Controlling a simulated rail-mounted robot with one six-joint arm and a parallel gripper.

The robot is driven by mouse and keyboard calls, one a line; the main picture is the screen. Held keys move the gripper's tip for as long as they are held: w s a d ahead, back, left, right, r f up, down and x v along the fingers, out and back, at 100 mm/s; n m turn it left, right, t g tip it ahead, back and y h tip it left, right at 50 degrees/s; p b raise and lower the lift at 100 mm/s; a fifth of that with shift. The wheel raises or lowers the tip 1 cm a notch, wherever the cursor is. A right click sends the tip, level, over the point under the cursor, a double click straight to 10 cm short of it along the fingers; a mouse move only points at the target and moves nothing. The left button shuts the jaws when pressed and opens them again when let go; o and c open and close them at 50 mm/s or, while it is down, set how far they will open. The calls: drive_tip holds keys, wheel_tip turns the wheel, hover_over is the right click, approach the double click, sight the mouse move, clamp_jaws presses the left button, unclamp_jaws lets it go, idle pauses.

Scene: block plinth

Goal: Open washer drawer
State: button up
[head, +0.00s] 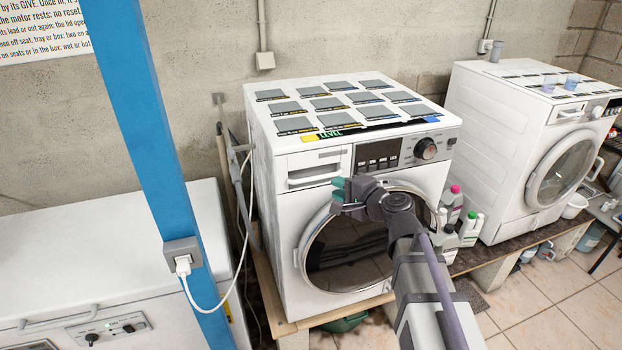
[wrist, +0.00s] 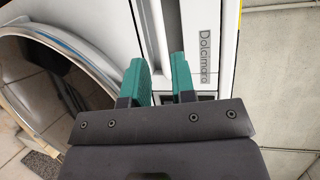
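The white washer (head: 290,215) stands at the centre of the head view. Its drawer (head: 306,160) is at the upper left of its front and looks shut, with a handle (head: 313,181) along its lower part. My gripper (head: 343,190) is in front of the washer, near the right end of the handle. In the wrist view its two green fingers (wrist: 158,85) are apart, pointing at the drawer front, marked "Dolcimara" (wrist: 206,30). A pale ridge (wrist: 155,35) lines up with the gap between them. I cannot tell whether the fingers touch it.
The round door (head: 345,250) is just below my gripper. Several grey pads (head: 328,103) lie on the washer's top. Bottles (head: 470,225) stand to its right, before a second washer (head: 500,130). A blue post (head: 150,120) and white chest (head: 90,250) are at the left.

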sight(316, 179)
drive_tip(key=b+x, duration=0.1)
drive_tip(key=x, duration=0.9)
drive_tip(key=shift+b, duration=0.3)
drive_tip(key=shift+s, duration=0.1)
clamp_jaws()
